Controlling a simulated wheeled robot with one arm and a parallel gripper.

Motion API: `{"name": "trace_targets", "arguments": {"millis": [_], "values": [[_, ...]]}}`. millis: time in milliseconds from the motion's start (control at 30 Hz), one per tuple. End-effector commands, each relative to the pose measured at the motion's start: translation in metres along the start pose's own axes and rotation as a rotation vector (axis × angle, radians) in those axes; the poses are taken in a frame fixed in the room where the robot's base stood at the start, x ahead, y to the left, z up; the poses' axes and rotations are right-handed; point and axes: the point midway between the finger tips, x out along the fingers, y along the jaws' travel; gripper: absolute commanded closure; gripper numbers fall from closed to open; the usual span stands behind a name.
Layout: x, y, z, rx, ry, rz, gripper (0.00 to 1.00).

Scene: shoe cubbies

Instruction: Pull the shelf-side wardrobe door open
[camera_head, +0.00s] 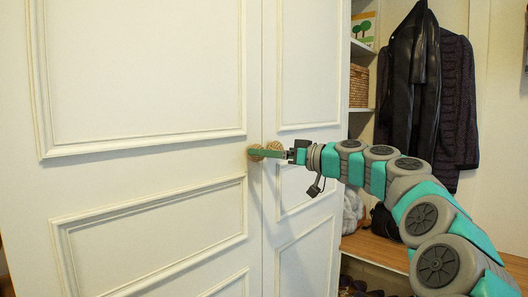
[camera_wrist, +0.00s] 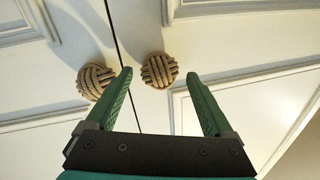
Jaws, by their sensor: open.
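The shelf-side wardrobe door (camera_head: 305,85) is the narrow-looking right white panelled door in the head view, beside the open shelves. It looks closed against the left door (camera_head: 140,60). Each door has a round woven knob near the seam. The shelf-side knob (camera_wrist: 159,70) shows in the wrist view between my fingertips; the left door's knob (camera_wrist: 95,80) lies outside my left finger. My gripper (camera_wrist: 158,77) is open, its green fingers pointing at the doors. In the head view my gripper (camera_head: 266,153) partly hides both knobs; contact with the shelf-side knob cannot be told.
Right of the doors are shelves with a wicker basket (camera_head: 359,86), a wooden bench (camera_head: 378,249) with bags on it, and shoes below. A black jacket (camera_head: 408,75) and a dark patterned coat (camera_head: 455,105) hang on the wall behind my arm.

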Motion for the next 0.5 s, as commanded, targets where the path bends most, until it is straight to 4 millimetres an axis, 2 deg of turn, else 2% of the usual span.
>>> {"name": "trace_targets", "arguments": {"millis": [100, 367, 500], "values": [[0.0076, 0.0007, 0.0008, 0.001, -0.002, 0.001, 0.13], [0.0093, 0.0005, 0.0005, 0.001, 0.0, 0.001, 0.13], [0.0091, 0.0005, 0.0003, 0.0, 0.0, 0.002, 0.26]]}}
